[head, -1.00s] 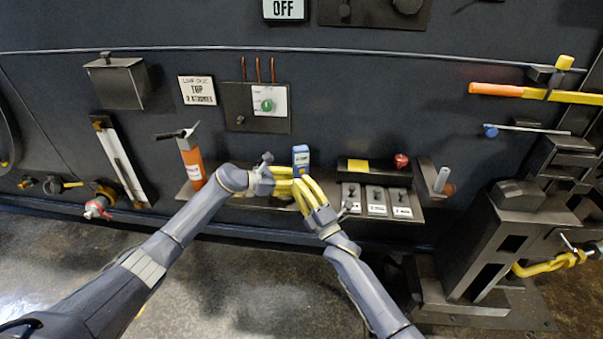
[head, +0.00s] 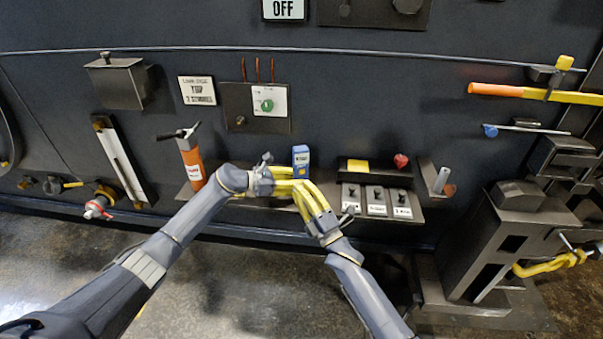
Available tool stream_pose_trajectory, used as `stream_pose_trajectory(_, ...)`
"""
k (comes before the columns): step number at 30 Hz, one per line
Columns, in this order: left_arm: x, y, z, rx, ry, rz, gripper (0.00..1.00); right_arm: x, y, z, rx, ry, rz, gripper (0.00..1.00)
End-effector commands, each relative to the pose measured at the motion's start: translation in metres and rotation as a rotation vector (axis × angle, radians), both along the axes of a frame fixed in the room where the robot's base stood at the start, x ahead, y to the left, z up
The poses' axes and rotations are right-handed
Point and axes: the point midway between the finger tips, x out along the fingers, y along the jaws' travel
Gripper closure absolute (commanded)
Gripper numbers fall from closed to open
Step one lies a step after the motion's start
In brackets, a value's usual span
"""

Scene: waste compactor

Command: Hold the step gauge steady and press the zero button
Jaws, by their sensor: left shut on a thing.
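The step gauge (head: 300,157) is a small blue block with a pale label on its face. It stands upright at the shelf, near the middle of the head view. My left gripper (head: 290,178) reaches in from the left with yellow fingers and is shut on the gauge's lower part. My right gripper (head: 300,187) comes from below right, its yellow fingertips just below the gauge, close to or overlapping the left fingers. Whether it touches the gauge, and how far its fingers are apart, cannot be told. The gauge's lower end is hidden by the fingers. I cannot make out the zero button.
An orange cylinder (head: 191,160) stands on the shelf to the left. A row of labelled switches (head: 376,200) and a red knob (head: 401,161) lie close to the right. A panel with a green dial (head: 266,105) is on the wall above. A vise-like machine (head: 500,245) stands at the right.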

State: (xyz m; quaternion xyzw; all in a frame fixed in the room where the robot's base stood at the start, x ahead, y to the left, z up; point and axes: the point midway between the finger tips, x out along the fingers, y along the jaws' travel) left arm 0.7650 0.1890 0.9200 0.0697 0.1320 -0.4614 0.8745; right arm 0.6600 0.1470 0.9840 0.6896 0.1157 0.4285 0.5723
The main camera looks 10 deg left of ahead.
Motion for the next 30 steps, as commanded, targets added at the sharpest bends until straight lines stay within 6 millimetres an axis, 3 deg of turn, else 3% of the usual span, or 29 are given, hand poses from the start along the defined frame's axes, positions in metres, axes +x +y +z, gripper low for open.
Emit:
stream_pose_trajectory(22, -0.0007, 0.0006, -0.0026, 0.002, 0.004, 0.001, 0.88, 0.0000, 0.0002, 0.0002, 0.000, 0.000, 0.000, 1.00)
stream_pose_trajectory(23, -0.0007, 0.0006, -0.0026, 0.002, 0.004, 0.001, 0.69, 0.0000, 0.0002, 0.0002, 0.000, 0.000, 0.000, 1.00)
stream_pose_trajectory(29, -0.0003, 0.0005, -0.0016, 0.001, 0.002, 0.000, 0.45, 0.0000, 0.0002, 0.0001, 0.000, 0.000, 0.000, 1.00)
stream_pose_trajectory(30, -0.0003, 0.0004, -0.0014, 0.001, 0.002, 0.000, 0.45, 0.0000, 0.0002, 0.0001, 0.000, 0.000, 0.000, 1.00)
